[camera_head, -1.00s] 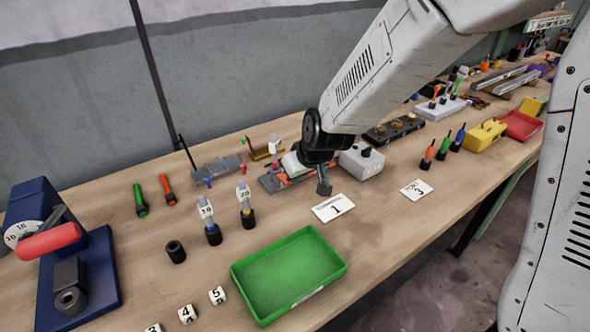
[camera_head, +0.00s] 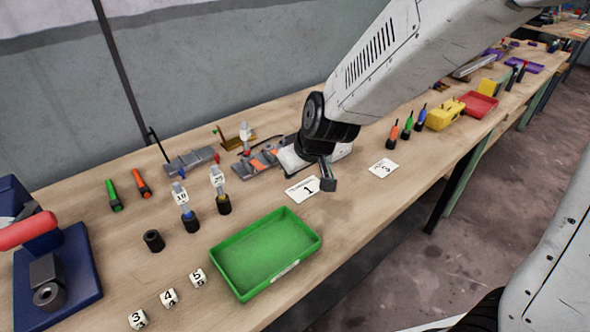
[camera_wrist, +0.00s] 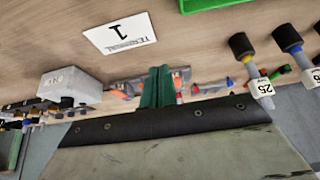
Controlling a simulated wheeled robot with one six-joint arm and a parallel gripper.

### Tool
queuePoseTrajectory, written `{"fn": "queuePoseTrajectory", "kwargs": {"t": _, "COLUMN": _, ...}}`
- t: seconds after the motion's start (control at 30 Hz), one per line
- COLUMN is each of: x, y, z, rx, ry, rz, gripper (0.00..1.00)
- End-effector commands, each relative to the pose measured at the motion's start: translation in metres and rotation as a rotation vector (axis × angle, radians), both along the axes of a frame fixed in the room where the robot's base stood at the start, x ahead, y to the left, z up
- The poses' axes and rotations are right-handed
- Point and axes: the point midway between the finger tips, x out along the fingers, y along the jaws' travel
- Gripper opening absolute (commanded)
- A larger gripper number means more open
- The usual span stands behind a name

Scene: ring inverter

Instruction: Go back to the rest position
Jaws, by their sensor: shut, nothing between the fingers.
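My gripper (camera_head: 328,183) is shut and empty. In the head view it hangs over the front part of the workbench, just right of the white card marked 1 (camera_head: 303,190). In the wrist view its closed dark green fingers (camera_wrist: 159,72) are in the middle, with nothing between them, and the card marked 1 (camera_wrist: 119,33) shows beyond them at upper left. My arm hides part of the bench behind the gripper.
A green tray (camera_head: 228,245) lies left of the gripper. Two posts with number tags (camera_head: 188,217) stand farther left, near a blue press (camera_head: 70,262). A card (camera_head: 383,168), several drivers (camera_head: 407,127) and a yellow box (camera_head: 445,114) are to the right. The workbench front edge (camera_head: 400,190) is close.

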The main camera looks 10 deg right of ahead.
Motion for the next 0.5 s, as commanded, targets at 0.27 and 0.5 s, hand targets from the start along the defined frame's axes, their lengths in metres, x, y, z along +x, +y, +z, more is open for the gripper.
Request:
{"fn": "queuePoseTrajectory", "kwargs": {"t": 0.27, "x": -0.003, "y": -0.002, "z": -0.001, "rx": 0.009, "ry": 0.020, "rz": -0.020, "gripper": 0.00}}
{"fn": "queuePoseTrajectory", "kwargs": {"t": 0.5, "x": -0.059, "y": -0.012, "z": -0.008, "rx": 0.005, "ry": 0.267, "rz": -0.052, "gripper": 0.00}}
